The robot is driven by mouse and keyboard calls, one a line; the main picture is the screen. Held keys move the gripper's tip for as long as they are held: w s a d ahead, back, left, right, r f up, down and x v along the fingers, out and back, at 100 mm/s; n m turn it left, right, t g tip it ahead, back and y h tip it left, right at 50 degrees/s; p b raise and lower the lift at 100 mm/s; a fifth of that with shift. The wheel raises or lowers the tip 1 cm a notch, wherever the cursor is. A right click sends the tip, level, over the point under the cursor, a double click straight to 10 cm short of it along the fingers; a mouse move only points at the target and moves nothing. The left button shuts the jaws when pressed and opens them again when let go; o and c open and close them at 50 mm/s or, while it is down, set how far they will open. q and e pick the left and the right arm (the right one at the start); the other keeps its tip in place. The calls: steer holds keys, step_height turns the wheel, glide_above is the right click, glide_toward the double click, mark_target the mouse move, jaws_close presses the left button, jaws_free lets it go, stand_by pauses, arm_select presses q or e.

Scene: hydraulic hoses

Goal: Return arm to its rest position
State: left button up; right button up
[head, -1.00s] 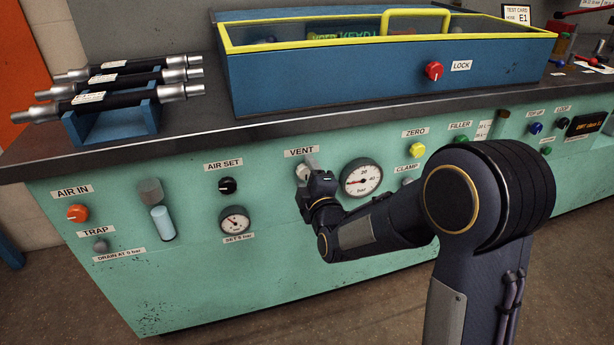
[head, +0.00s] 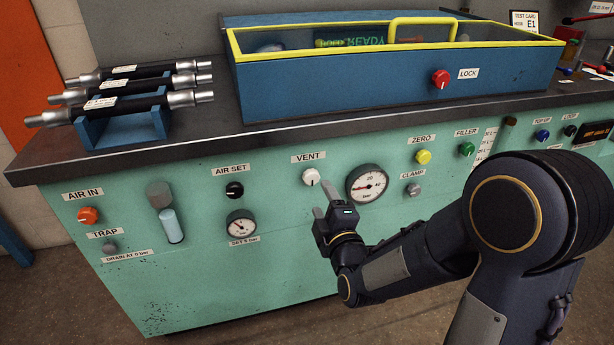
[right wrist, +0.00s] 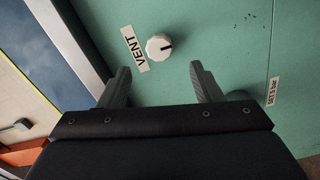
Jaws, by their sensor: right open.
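My right gripper (head: 326,203) is open and empty, a little below and in front of the white VENT knob (head: 311,176) on the green panel. The right wrist view shows its two fingers (right wrist: 160,86) spread apart, with the VENT knob (right wrist: 158,47) beyond them and nothing between the fingertips. The knob is apart from both fingers. A black mark shows on the knob's face. My right arm (head: 420,250) comes in from the lower right. My left gripper is in neither view.
A pressure gauge (head: 367,184) sits right of the VENT knob. Several other knobs line the panel. A blue box with a yellow-framed lid (head: 390,80) and a rack (head: 120,130) of hoses stand on the bench top. The space in front of the panel's left part is clear.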

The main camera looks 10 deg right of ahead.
steer(key=s+d+f+m+g+y, duration=0.1)
steer(key=s+d+m+g+y, duration=0.1)
steer(key=s+m+g, duration=0.65)
steer(key=s+d+f+m+g+y, duration=0.1)
steer(key=s+f+m+g, duration=0.15)
steer(key=s+m, duration=1.1)
steer(key=s+r+n+p, duration=0.2)
steer(key=r+p, duration=1.3)
steer(key=s+r+n+g+p, duration=0.1)
steer(key=s+r+n+p, duration=0.1)
steer(key=r+p, duration=1.3)
steer(key=shift+s+d+r+n+p, duration=0.15)
steer(key=shift+s+r+n+p, duration=0.25)
steer(key=shift+s+r, duration=0.35)
